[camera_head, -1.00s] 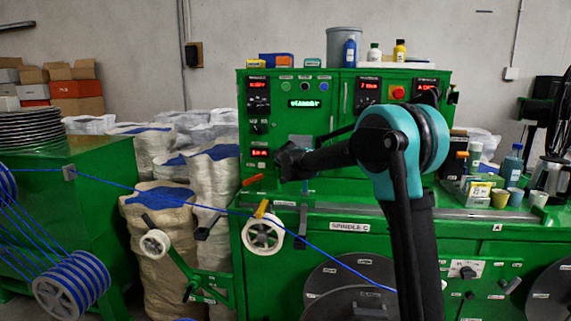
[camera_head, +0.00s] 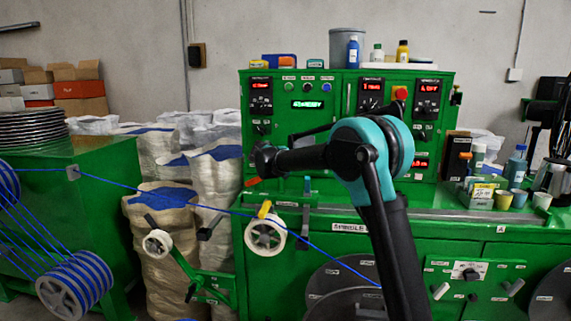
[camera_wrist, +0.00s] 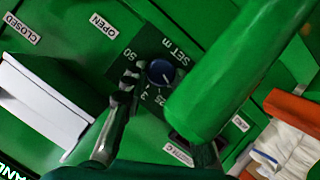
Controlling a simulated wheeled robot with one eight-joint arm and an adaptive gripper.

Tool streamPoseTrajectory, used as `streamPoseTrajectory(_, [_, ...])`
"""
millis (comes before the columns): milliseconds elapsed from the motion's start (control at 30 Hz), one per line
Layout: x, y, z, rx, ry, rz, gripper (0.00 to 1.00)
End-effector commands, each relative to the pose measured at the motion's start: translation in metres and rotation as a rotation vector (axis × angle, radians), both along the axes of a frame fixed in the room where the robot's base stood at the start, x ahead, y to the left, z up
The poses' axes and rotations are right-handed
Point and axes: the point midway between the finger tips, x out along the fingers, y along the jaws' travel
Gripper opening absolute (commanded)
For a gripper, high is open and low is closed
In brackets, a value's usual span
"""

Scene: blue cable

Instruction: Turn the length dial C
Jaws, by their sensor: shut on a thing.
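Length dial C (camera_wrist: 160,72) is a small blue knob with a pale pointer line, on a dark plate marked with numbers and "SET M" in the wrist view. My gripper (camera_wrist: 138,84) is at the dial; one grey finger with a dark tip shows against its left side. The other finger is hidden, apparently behind a large green cylinder. The gripper is shut on the dial. In the head view my gripper (camera_head: 260,160) is in front of the panel's lower left part and covers the dial.
The green cylinder (camera_wrist: 228,72) fills much of the wrist view close to the dial. A white box-like part (camera_wrist: 45,102) lies left. An orange handle (camera_head: 252,182) sits just below my gripper. The blue cable (camera_head: 150,196) runs across the front over a white pulley (camera_head: 265,234).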

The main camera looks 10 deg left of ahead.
Motion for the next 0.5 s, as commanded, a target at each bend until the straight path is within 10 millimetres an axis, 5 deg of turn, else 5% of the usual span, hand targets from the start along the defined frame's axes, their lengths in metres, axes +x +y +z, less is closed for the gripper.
streamPoseTrajectory(500, [-0.0002, 0.001, -0.0018, -0.126, 0.006, -0.001, 0.0])
